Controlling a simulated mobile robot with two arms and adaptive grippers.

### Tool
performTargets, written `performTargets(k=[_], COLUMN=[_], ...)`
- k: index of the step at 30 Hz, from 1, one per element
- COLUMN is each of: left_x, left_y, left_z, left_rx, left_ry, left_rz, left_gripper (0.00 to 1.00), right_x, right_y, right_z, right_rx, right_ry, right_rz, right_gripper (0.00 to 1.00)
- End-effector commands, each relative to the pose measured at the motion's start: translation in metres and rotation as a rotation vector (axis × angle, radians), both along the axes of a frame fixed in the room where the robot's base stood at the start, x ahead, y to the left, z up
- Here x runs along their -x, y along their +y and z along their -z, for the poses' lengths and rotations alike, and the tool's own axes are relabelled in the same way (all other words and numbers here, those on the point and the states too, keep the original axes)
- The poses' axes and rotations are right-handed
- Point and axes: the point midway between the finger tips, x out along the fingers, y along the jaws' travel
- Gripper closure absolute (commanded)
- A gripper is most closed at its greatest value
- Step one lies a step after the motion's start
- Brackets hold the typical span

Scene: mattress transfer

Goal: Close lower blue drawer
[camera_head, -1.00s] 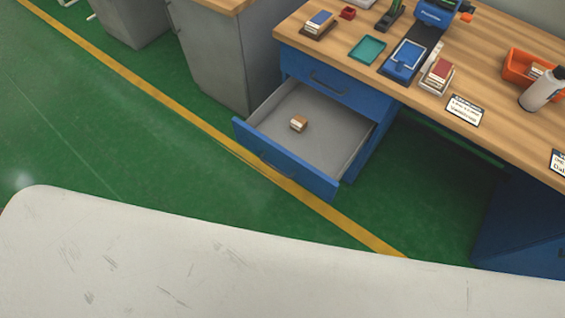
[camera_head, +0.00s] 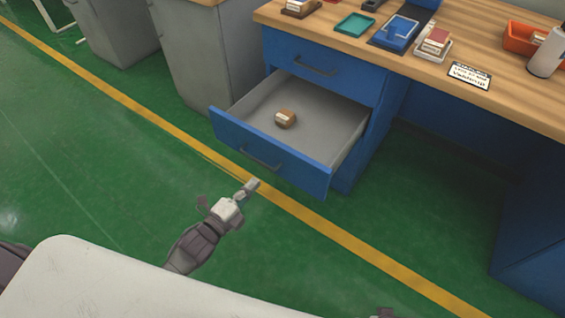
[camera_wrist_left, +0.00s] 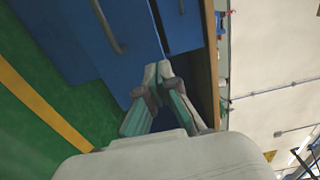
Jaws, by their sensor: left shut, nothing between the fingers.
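The lower blue drawer (camera_head: 290,165) stands pulled out of the blue cabinet under the workbench. Its front has a dark handle (camera_head: 261,159). A small brown and white block (camera_head: 285,118) lies inside on its grey floor. The upper blue drawer (camera_head: 322,62) is shut. My left gripper (camera_head: 253,184) is shut and empty, just in front of the lower drawer's front panel and below its handle in the head view; I cannot tell whether it touches. In the left wrist view the shut fingertips (camera_wrist_left: 157,66) point toward blue panels with a handle (camera_wrist_left: 108,28). A small dark piece at the head view's bottom edge is unclear.
The wooden workbench (camera_head: 380,62) holds a teal tray (camera_head: 355,25), a blue tray, an orange bin (camera_head: 522,38) and a white bottle (camera_head: 548,55). Grey cabinets (camera_head: 205,55) stand to the left. Green floor with a yellow line is clear before the drawer.

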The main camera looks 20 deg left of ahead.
Motion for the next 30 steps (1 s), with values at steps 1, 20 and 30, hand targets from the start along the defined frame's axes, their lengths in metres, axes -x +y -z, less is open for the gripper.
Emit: performTargets(k=[1,20,30], left_x=[-0.009,-0.114,-0.119], left_y=[-0.003,-0.041,-0.043], left_z=[-0.001,0.001,0.001], left_rx=[0.001,0.003,0.003], left_ry=[-0.003,0.004,0.005], left_rz=[0.0,-0.002,-0.002], left_gripper=[1.0,1.0,1.0], right_x=[-0.002,-0.018,-0.019], right_y=[0.0,0.002,0.002], right_z=[-0.003,-0.056,-0.062], right_rx=[0.0,-0.003,-0.003], right_ry=[-0.003,-0.033,-0.036], right_rz=[0.0,0.006,0.006], right_gripper=[0.17,0.17,0.17])
